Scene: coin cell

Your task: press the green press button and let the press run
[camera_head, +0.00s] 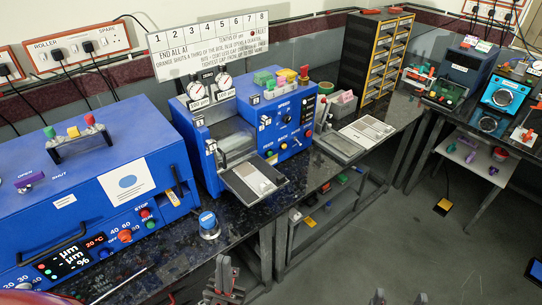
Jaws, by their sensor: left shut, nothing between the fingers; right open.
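My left gripper (222,262) is shut and empty at the bottom, in front of the bench edge, apart from the machines. My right gripper (399,297) is open and empty at the bottom edge, over the floor; only its fingertips show. A blue machine (115,185) on the left has a green button (148,224) below a red one on its front. The middle blue machine (292,128) has a row of small coloured buttons (270,157) on its front, too small to read well. I cannot tell which machine is the press.
A blue-topped round container (208,221) stands near the front edge of the dark bench (165,262). A metal tray (255,177) juts forward from the middle machine. A drawer rack (378,55) stands behind. The grey floor (440,255) at right is mostly clear.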

